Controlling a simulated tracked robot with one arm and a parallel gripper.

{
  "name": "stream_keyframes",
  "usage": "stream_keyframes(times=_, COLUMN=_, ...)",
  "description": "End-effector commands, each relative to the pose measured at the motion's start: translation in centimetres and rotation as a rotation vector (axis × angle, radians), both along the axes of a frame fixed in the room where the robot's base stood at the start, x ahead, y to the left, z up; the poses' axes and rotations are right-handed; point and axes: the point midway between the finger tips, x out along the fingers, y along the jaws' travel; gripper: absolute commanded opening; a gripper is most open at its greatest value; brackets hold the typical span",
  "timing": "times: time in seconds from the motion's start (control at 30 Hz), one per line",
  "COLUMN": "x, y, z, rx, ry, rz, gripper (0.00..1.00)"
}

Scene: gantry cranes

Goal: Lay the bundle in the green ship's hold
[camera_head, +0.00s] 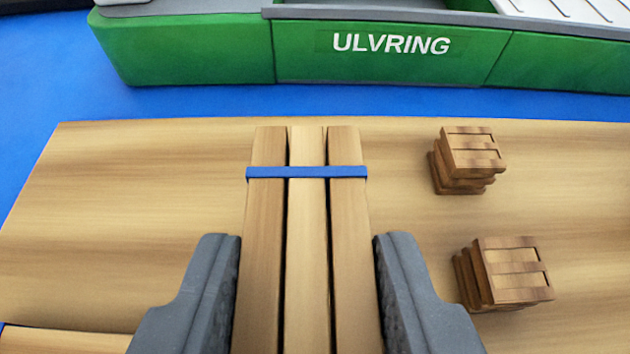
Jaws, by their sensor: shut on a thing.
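The bundle (307,225) is three long wooden planks side by side, tied with a blue strap near the far end. It lies between the two grey fingers of my gripper (308,290), which is shut on its sides. The planks point away from me, toward the ship; their near ends are cut off by the frame. I cannot tell whether the bundle touches the wooden deck below. The green ship (200,52), lettered ULVRING, lies across the top beyond the deck.
The wooden deck (130,220) is clear on the left. Two small stacks of wooden crates stand on the right, one farther (468,160) and one nearer (503,275). A strip of blue water (60,90) separates the deck from the ship.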

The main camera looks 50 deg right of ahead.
Motion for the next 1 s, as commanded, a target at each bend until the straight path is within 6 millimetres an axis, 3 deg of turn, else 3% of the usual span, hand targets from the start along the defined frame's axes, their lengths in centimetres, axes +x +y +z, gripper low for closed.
stream_keyframes(times=0.23, x=0.8, y=-1.1, z=-0.4, rx=-0.002, ry=-0.001, rz=0.0, gripper=0.11)
stream_keyframes(times=0.5, x=0.8, y=-1.0, z=-3.7, rx=0.001, ry=0.002, rz=-0.001, gripper=0.11)
stream_keyframes(times=0.87, x=0.8, y=-1.1, z=-3.8, rx=-0.001, ry=-0.001, rz=0.0, gripper=0.11)
stream_keyframes(times=0.9, x=0.8, y=-1.1, z=-3.7, rx=-0.001, ry=-0.001, rz=0.0, gripper=0.43)
stream_keyframes(times=1.0, x=0.8, y=-1.1, z=-3.7, rx=-0.001, ry=-0.001, rz=0.0, gripper=0.43)
